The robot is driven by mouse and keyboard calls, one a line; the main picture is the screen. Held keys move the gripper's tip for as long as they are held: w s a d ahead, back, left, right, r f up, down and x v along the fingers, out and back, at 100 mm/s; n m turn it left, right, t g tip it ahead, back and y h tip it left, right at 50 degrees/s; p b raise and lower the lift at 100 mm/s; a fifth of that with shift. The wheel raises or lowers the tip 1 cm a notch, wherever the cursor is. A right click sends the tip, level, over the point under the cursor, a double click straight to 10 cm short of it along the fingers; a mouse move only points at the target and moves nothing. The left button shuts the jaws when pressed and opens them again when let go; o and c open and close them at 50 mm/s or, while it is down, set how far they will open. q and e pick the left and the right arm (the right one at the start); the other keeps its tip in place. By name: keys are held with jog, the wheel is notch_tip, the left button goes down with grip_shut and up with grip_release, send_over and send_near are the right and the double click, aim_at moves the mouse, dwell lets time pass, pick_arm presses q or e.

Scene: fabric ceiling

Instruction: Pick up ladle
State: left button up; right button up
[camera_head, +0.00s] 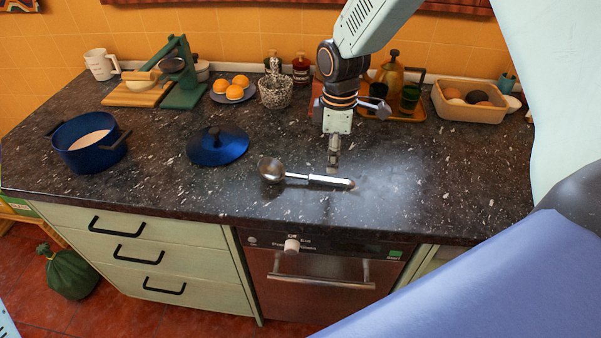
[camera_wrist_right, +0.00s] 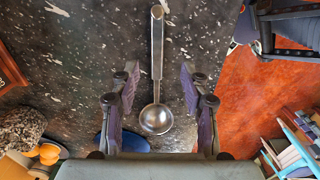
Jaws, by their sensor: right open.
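A metal ladle (camera_head: 300,178) lies on the dark speckled counter (camera_head: 240,195) near its front edge. Its round bowl is at the left and its handle points right. My right gripper (camera_head: 333,168) is above the handle side of the ladle in the head view. In the right wrist view the ladle (camera_wrist_right: 157,75) runs between the fingers of my right gripper (camera_wrist_right: 158,85), with its bowl nearer the palm. The fingers are spread apart and empty. My left gripper is out of view.
A blue lid (camera_head: 218,147) lies left of the ladle, and a blue pot (camera_head: 89,143) stands further left. A speckled cup (camera_head: 275,92), a plate of oranges (camera_head: 233,90), a tray and a basket (camera_head: 468,103) stand behind. The counter right of the ladle is clear.

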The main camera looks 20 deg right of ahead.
aim_at(331, 179)
notch_tip(331, 179, down, 7)
jog(key=shift+d+r, duration=0.1)
jog(key=shift+w+d+f, duration=0.15)
jog(key=shift+w+f, duration=0.2)
jog(key=shift+f, duration=0.05)
jog(key=shift+s+a+r, duration=0.2)
jog(key=shift+s+r, duration=0.1)
jog(key=shift+s, duration=0.05)
jog(key=c, duration=0.6)
jog(key=shift+w+d+f, duration=0.15)
jog(key=shift+w+f, duration=0.05)
grip_shut()
